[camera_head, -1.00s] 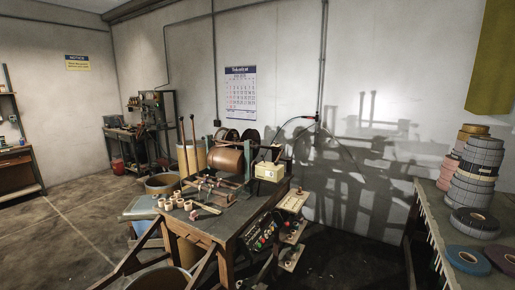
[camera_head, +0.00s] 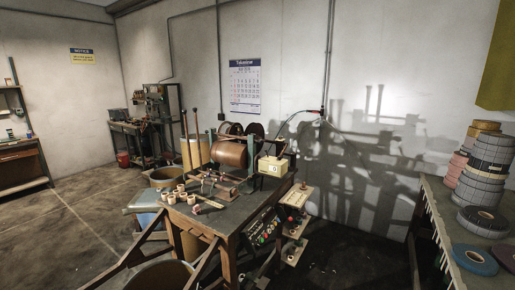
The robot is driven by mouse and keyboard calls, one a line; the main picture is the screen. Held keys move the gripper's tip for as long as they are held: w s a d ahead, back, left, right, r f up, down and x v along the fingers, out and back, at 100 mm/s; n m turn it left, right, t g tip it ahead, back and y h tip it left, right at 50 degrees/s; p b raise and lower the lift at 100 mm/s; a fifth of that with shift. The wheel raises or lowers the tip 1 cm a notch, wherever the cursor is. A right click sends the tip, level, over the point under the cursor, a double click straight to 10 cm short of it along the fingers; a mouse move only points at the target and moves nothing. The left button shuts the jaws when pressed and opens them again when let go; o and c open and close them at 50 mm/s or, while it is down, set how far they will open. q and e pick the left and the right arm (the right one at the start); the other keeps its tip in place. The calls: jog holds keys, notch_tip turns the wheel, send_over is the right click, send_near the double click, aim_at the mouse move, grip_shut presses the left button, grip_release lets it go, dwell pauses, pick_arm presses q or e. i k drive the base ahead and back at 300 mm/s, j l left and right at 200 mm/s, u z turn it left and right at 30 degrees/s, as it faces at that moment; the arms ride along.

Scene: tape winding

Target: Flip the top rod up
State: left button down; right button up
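The winding machine stands on a wooden table (camera_head: 222,222) in the middle of the view, with a large copper-brown drum (camera_head: 229,153) across it. Thin rods and small fittings lie in front of the drum, but they are too small to tell which is the top rod (camera_head: 215,178) or how it sits. Two long upright sticks (camera_head: 196,135) rise at the drum's left. Neither of my grippers is in view.
A counter box (camera_head: 273,166) sits right of the drum. Several small cores (camera_head: 181,190) lie on the table's left. A control panel (camera_head: 264,228) hangs at its front. A bench (camera_head: 434,203) with tape rolls (camera_head: 483,222) stands at right. Open floor lies at left (camera_head: 60,230).

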aim_at(260, 141)
jog(key=i+l+u, duration=0.15)
jog(key=i+l, duration=0.75)
